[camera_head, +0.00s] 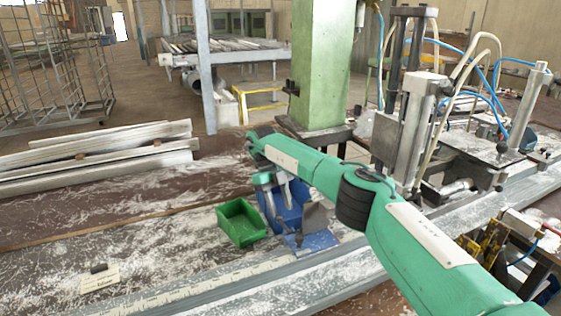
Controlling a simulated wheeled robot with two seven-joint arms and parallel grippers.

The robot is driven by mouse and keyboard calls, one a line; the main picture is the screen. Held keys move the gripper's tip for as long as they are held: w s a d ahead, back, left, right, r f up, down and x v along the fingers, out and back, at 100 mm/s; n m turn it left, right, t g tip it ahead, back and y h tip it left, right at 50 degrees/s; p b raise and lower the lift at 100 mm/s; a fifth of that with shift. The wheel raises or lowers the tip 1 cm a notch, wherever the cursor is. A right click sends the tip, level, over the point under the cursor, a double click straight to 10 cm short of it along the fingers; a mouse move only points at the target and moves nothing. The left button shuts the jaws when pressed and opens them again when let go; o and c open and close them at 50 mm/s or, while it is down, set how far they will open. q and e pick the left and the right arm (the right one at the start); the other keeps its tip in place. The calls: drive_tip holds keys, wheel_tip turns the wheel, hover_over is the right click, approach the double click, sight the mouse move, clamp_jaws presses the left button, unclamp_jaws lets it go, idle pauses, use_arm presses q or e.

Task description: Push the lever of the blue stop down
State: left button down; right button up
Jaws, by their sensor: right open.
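The blue stop (318,241) sits on the long metal rail at the middle of the bench, with blue parts rising behind a grey metal plate. Its lever cannot be told apart clearly, as my arm and gripper cover part of it. My right arm reaches in from the lower right. Its gripper (277,196) points down, open, at the upper left side of the blue stop. Whether it touches the stop cannot be told. My left gripper is not in view.
A green bin (241,222) stands just left of the stop. A card (100,281) with a dark piece lies at the front left. Metal profiles (95,158) lie at the back left. A green column (322,65) and a clamp machine (412,125) stand behind my arm.

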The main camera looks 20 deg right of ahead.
use_arm(q)
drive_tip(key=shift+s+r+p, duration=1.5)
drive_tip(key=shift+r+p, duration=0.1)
drive_tip(key=shift+p, duration=0.35)
use_arm(e)
wheel_tip(320, 180, up, 14)
drive_tip(key=shift+d+r, duration=0.1)
